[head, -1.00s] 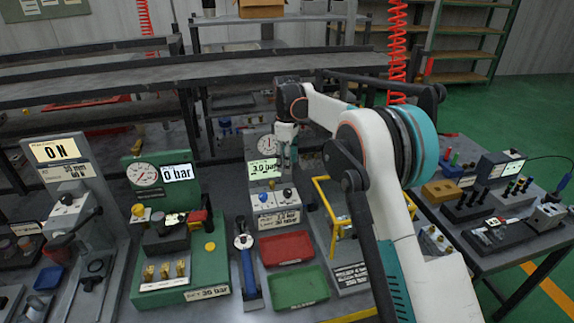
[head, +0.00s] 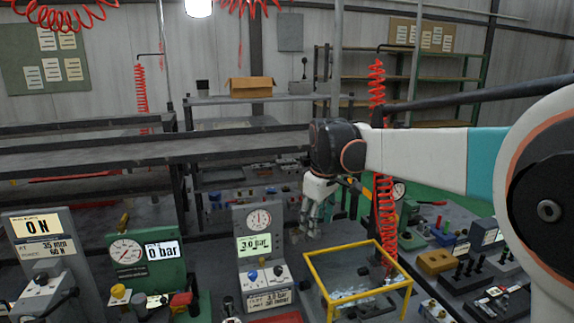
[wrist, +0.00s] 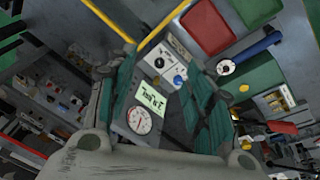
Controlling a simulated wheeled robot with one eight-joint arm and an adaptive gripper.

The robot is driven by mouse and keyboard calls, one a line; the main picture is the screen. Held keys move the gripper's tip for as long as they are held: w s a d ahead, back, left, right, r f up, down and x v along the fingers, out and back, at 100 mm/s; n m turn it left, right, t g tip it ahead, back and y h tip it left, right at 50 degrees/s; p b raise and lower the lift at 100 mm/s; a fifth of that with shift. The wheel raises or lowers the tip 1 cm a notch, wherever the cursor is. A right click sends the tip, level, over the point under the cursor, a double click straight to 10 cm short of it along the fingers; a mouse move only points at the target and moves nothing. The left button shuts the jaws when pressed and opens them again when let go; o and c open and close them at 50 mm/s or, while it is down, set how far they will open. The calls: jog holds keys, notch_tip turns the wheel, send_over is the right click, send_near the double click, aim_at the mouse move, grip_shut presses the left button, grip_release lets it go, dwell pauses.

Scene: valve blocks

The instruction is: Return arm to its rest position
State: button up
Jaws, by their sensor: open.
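My gripper (head: 313,218) hangs from my white arm in the head view, fingers pointing down. It is above and behind the yellow frame, to the right of the grey gauge block (head: 262,255) that reads 3.0 bar. In the wrist view my gripper's teal-padded fingers (wrist: 165,95) are spread apart, with nothing between the pads. The grey gauge block (wrist: 150,105) shows beyond and between them, with its dial and display. My gripper appears to be in the air and apart from the block.
A yellow frame (head: 352,252) stands on the bench near my gripper. A green gauge block (head: 145,262) reads 0 bar, and a grey ON block (head: 42,255) stands at far left.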

jog(key=s+d+r+m+t, duration=0.1)
jog(key=s+d+m, duration=0.25)
jog(key=s, duration=0.55)
jog(key=s+d+r+m+t, duration=0.1)
jog(key=s+d+m, duration=0.1)
jog(key=s+d, duration=0.5)
jog(key=s+d+f+m+t, duration=0.1)
jog(key=s+f, duration=0.3)
jog(key=s, duration=0.4)
jog(key=s+f+m+t+b, duration=0.1)
jog(key=s+f+m, duration=0.2)
jog(key=s, duration=0.5)
jog(key=shift+d+f+t, duration=0.3)
jog(key=shift+d+f, duration=0.05)
jog(key=shift+f, duration=0.5)
dwell(0.5)
